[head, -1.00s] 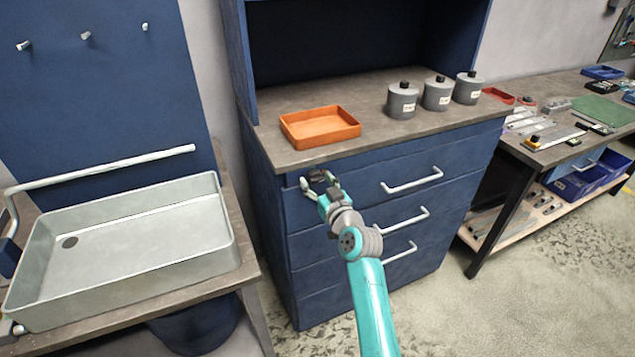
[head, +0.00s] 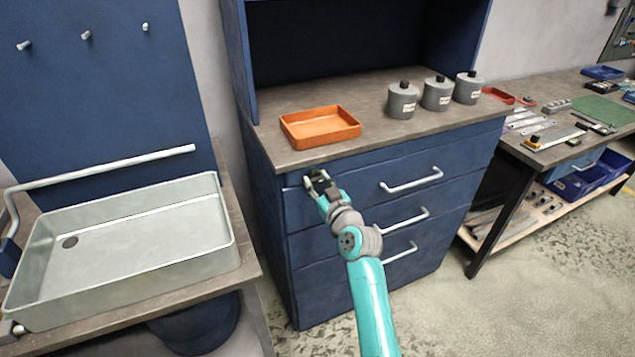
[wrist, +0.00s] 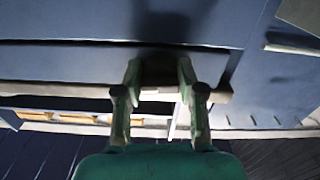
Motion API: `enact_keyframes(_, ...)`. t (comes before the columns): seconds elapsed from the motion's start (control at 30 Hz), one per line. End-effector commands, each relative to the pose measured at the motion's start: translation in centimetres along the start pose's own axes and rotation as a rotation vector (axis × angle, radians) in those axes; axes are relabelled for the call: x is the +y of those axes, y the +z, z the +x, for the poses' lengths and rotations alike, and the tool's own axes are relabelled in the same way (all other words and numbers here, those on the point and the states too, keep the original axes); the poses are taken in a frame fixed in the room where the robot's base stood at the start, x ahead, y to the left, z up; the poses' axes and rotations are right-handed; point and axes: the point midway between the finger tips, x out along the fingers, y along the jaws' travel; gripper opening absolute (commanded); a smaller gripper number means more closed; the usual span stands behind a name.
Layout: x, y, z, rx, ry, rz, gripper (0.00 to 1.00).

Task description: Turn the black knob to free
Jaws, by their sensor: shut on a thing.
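The black knob (head: 318,174) is on the left end of the top drawer front of the blue cabinet, just below the worktop edge. Only a small dark part of it shows past my fingers. My gripper (head: 315,179) is at the drawer front with its fingers closed around the knob. In the wrist view my gripper (wrist: 160,82) has one finger on each side of a dark shape, the knob (wrist: 158,70). Shadow and the fingers hide most of the knob, so I cannot read its setting or any marking.
An orange tray (head: 320,138) sits on the worktop just above my gripper. Grey lidded canisters (head: 402,106) stand to its right. A pale drawer handle (head: 412,181) sticks out right of my gripper. A grey sink tray (head: 120,310) is at the left.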

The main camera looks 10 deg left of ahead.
Motion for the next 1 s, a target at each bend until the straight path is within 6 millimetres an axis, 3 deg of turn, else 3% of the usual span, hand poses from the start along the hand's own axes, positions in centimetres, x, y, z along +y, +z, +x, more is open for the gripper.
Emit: enact_keyframes(1.0, 0.41, -0.23, 0.01, 0.0, -0.001, -0.928, 0.04)
